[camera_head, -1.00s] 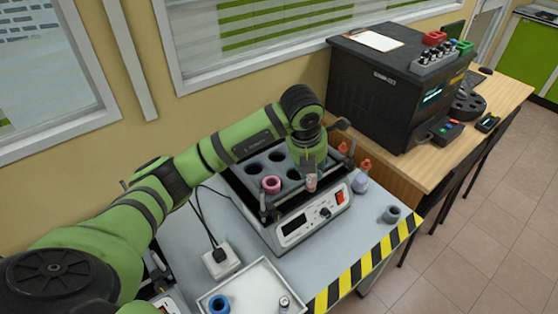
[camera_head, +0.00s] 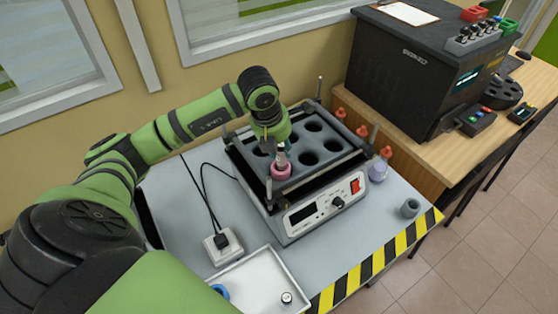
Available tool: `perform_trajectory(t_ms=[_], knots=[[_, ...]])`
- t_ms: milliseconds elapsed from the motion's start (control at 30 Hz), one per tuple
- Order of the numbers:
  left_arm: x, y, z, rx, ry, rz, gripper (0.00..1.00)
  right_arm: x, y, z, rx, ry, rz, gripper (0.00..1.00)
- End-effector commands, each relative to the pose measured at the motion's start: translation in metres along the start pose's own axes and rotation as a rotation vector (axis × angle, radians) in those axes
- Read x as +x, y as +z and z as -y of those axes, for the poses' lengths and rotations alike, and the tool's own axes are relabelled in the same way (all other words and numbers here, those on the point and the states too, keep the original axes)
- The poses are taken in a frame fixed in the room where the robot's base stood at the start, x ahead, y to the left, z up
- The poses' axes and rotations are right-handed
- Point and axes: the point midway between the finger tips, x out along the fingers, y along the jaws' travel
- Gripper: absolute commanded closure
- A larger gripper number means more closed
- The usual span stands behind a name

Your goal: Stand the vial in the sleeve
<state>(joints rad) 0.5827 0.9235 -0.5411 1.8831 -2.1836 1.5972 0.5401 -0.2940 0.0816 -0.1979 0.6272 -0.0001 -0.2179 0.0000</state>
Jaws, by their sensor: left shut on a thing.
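A pink ring-shaped sleeve (camera_head: 281,172) sits in a front-left hole of the black block on the shaker-like instrument (camera_head: 325,208). My left gripper (camera_head: 281,146) points down right above this sleeve. It is shut on a small vial (camera_head: 281,158), of which only a short pale-reddish part shows between the fingers and the sleeve. The vial looks upright and lined up with the sleeve's opening. I cannot tell whether its lower end is inside the sleeve or just over it. My right gripper is not in view.
Several empty holes and upright corner posts surround the gripper. A white tray (camera_head: 239,287) with a blue ring (camera_head: 220,291) and a small capped vial (camera_head: 286,298) lies in front. A grey ring (camera_head: 410,208) and a lilac bottle (camera_head: 378,171) stand right. A power socket (camera_head: 222,247) sits left.

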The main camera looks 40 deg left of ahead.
Motion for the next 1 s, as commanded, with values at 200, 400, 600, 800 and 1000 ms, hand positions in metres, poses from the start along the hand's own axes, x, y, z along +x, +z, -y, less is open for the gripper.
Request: perform_trajectory(t_ms=[200, 400, 600, 800, 1000], knots=[[0.021, -0.008, -0.002, 0.001, -0.001, -0.001, 1.00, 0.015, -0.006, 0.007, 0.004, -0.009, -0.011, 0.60], [0.040, -0.013, -0.002, 0.000, 0.000, 0.001, 1.00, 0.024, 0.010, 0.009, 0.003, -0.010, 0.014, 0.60], [0.039, -0.012, -0.002, 0.001, 0.000, 0.001, 1.00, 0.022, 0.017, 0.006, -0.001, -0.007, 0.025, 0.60], [0.041, -0.013, -0.002, 0.001, 0.000, 0.001, 0.46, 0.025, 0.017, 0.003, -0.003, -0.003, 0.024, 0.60], [0.041, -0.013, -0.002, 0.001, 0.000, 0.001, 0.46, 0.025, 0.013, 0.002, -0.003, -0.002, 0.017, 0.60]])
